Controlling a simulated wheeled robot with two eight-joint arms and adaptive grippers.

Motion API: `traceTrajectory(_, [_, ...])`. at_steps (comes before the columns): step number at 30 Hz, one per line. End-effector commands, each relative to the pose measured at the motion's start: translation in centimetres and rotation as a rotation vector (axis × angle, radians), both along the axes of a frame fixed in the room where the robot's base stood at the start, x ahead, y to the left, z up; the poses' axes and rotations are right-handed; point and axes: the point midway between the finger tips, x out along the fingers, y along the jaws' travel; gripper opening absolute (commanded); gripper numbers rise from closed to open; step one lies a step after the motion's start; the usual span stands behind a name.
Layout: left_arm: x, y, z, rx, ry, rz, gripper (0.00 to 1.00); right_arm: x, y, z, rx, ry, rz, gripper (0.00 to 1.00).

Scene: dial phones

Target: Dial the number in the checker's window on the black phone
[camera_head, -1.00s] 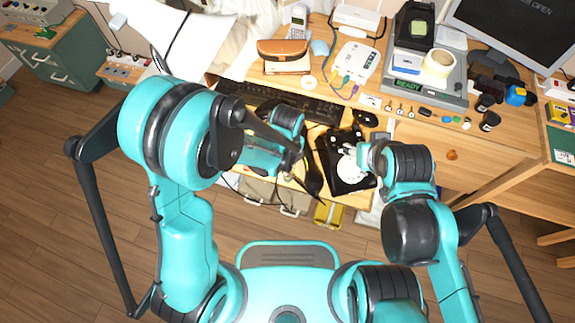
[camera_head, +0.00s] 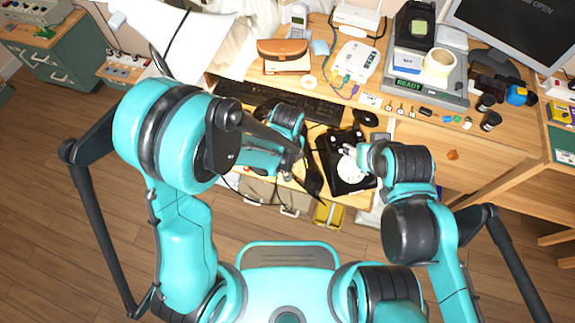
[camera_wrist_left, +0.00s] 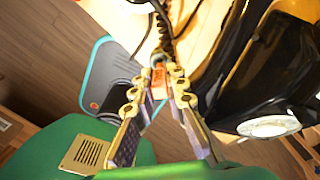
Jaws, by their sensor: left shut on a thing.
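The black phone (camera_head: 333,172) lies near the front edge of the desk, with its white round dial (camera_head: 347,167) facing up. The dial also shows in the left wrist view (camera_wrist_left: 268,126). My left gripper (camera_head: 300,160) is left of the phone. A black handset (camera_head: 313,180) hangs at its fingers, off the phone's cradle. The checker's window (camera_head: 408,85) reads READY in green.
A black keyboard (camera_head: 260,96) lies behind my left gripper and a mouse (camera_head: 366,118) behind the phone. Small parts lie along the desk right of the mouse. A tape roll (camera_head: 439,63) sits on the checker. A yellow object (camera_head: 328,214) is below the desk edge.

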Motion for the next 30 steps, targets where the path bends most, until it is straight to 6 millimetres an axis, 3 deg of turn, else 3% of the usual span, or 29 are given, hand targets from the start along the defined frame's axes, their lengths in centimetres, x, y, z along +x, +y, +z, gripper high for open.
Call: traceTrajectory(30, [0.0, 0.0, -2.2, 0.0, 0.0, 0.0, 0.0, 0.0, 0.0, -1.1, 0.0, 0.0, 0.0, 0.47])
